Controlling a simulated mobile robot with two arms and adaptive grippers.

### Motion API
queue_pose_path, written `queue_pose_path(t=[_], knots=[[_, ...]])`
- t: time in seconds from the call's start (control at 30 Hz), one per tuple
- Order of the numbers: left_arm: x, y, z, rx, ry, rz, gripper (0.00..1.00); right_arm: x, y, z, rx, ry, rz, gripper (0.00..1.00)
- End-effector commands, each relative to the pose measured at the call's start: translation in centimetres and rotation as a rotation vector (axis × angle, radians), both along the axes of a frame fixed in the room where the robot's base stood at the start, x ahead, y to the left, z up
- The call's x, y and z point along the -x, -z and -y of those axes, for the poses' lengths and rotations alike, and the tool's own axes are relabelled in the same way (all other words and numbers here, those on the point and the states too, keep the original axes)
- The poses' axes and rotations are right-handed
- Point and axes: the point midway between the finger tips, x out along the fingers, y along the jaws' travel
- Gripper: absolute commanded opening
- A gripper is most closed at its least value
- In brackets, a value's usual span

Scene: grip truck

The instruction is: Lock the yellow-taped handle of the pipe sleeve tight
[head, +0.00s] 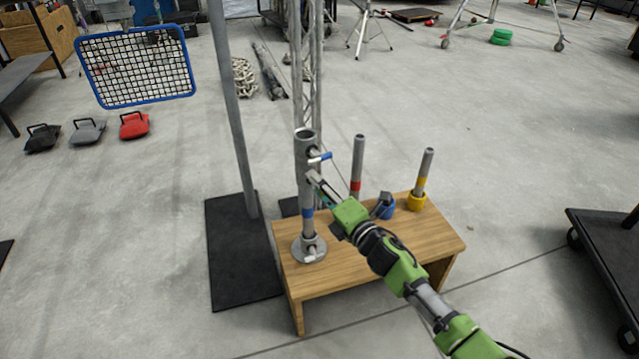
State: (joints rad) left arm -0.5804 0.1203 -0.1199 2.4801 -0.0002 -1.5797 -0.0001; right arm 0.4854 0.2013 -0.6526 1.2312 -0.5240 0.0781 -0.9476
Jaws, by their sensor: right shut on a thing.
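The grey pipe sleeve (304,150) stands upright around a pipe with a blue band (308,214), on a round flange (309,249) on the wooden bench. A blue-taped handle (320,157) sticks out to the right near the sleeve's top. My right gripper (314,180) reaches in from the lower right and is shut at the sleeve's right side, just below the blue handle. The handle it grips is mostly hidden by the fingers, and I see no yellow tape on it. My left gripper is not in view.
A blue fitting (386,207) is beside my arm. A grey post (231,110) rises at left from a black base (238,265).

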Motion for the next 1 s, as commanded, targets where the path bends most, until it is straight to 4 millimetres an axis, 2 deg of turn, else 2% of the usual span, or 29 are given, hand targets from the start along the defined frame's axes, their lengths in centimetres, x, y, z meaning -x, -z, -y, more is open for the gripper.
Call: queue_pose_path(t=[0.1,0.47,1.0], knots=[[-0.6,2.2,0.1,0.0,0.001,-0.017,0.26,0.0,-0.2,0.1,-0.094,0.002,-0.063,0.19],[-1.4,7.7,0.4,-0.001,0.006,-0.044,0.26,0.0,-0.2,0.1,-0.382,0.0,-0.249,0.19],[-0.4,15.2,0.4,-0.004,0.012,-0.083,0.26,0.0,-0.1,0.1,-0.81,-0.002,-0.528,0.19]])
